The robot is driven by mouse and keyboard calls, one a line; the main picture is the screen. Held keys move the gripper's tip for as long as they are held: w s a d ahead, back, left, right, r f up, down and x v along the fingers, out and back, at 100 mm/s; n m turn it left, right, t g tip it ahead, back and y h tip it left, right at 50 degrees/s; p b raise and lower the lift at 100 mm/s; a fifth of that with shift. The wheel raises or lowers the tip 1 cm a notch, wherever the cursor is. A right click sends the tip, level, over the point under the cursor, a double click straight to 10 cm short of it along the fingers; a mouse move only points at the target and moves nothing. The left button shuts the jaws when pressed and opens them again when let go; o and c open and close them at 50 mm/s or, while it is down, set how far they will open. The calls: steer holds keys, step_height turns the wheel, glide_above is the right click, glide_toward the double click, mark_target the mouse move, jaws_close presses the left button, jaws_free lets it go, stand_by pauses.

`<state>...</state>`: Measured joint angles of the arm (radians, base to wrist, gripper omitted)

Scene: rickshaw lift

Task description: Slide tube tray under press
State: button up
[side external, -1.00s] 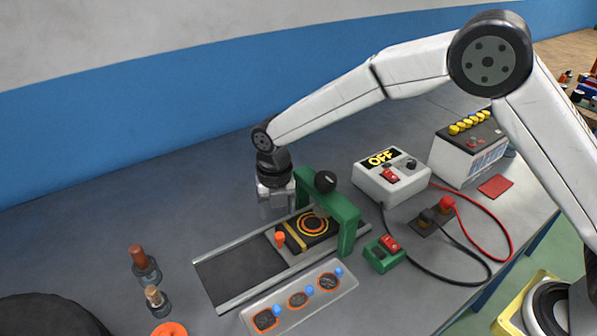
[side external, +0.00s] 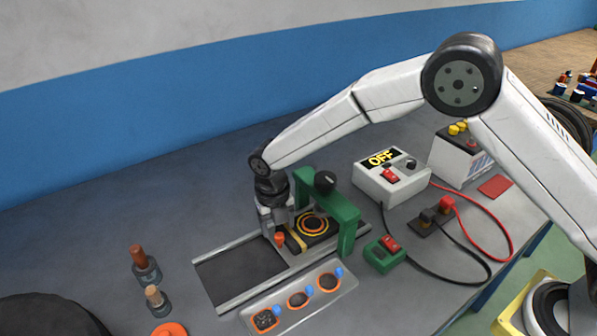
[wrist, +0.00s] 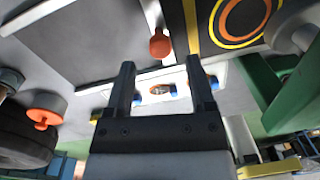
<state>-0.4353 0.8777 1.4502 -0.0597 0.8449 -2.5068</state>
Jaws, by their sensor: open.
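The black tube tray (side external: 313,226) with orange and yellow rings, a yellow stripe and an orange knob (side external: 280,239) sits at the right end of a track, at least partly beneath the green press (side external: 345,211). The wrist view also shows the tray (wrist: 238,20) and the knob (wrist: 159,45). My gripper (side external: 274,230) is low over the track, just left of the press and close to the knob. In the wrist view my gripper (wrist: 160,68) has its fingers apart with nothing between them; the knob appears just beyond the tips. Whether a finger touches it I cannot tell.
The left part of the track (side external: 240,273) is bare. A pale plate (side external: 256,312) with several orange-ringed parts lies in front. Two pegs (side external: 140,257) stand at left. A white box (side external: 392,178) reading OFF, cables and a green switch (side external: 384,253) are at right.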

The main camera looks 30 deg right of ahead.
mark_target(279, 235)
steer(key=shift+d+f, duration=0.1)
steer(key=shift+f, duration=1.6)
jaws_close()
